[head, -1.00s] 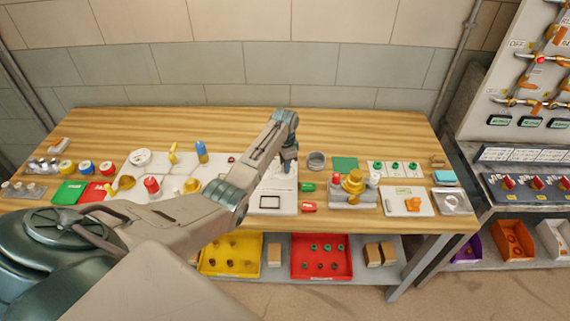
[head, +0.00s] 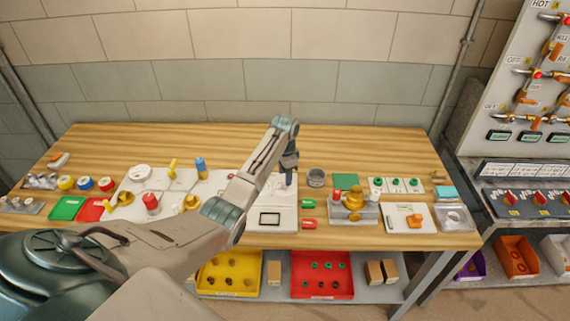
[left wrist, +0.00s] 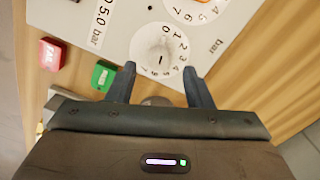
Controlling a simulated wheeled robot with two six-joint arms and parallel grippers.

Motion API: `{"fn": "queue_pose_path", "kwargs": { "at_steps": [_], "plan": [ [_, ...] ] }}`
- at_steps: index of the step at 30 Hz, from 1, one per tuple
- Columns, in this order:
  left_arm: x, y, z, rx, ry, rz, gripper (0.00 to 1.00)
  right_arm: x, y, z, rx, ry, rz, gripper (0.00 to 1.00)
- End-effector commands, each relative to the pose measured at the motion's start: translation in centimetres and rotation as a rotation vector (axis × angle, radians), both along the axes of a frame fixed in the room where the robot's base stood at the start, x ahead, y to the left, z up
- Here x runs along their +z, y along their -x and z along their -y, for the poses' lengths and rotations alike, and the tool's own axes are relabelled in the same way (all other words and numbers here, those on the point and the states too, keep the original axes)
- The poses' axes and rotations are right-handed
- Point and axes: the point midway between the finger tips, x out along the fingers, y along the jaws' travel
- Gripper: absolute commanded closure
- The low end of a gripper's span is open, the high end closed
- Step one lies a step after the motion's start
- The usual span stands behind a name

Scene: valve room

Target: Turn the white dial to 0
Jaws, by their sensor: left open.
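The white dial (left wrist: 160,50) shows in the left wrist view on a pale panel (left wrist: 122,15), with numbers around part of its edge and 0 near its top. A short dark mark sits below its middle; I cannot tell surely which number it points to. My left gripper (left wrist: 160,84) is open and empty, its two fingers at either side of the dial's lower edge, apart from it. In the head view my left gripper (head: 289,165) points down over the white panel (head: 270,235) with a framed display; my arm partly hides the panel and its dial. My right gripper is out of view.
A second numbered scale (left wrist: 197,6) is at the wrist view's top edge. A red FAIL block (left wrist: 51,54) and a green block (left wrist: 104,75) lie beside the panel. A brass valve fixture (head: 353,205) stands right of the panel. The table's back strip (head: 220,137) is clear.

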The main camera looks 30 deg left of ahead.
Motion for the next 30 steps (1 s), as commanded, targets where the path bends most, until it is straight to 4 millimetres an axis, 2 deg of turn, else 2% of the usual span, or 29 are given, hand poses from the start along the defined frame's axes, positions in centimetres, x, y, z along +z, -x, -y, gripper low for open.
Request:
{"fn": "queue_pose_path", "kwargs": {
  "at_steps": [1, 6, 12, 17, 30],
  "plan": [
    [0.9, -0.2, -0.1, 0.0, -0.001, 0.007, 0.53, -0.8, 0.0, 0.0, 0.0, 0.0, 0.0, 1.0],
    [4.3, -0.1, -0.1, 0.0, -0.001, 0.007, 0.53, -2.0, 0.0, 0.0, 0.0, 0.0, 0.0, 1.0],
    [6.9, -0.1, -0.1, 0.0, 0.0, 0.003, 0.53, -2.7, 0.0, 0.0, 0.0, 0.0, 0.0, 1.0],
    [7.5, -0.1, 0.0, 0.001, 0.0, 0.002, 0.53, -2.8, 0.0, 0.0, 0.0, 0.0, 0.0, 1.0],
    [7.5, 0.0, 0.0, 0.001, 0.0, 0.001, 0.53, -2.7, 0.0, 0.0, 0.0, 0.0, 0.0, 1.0]
  ]
}}
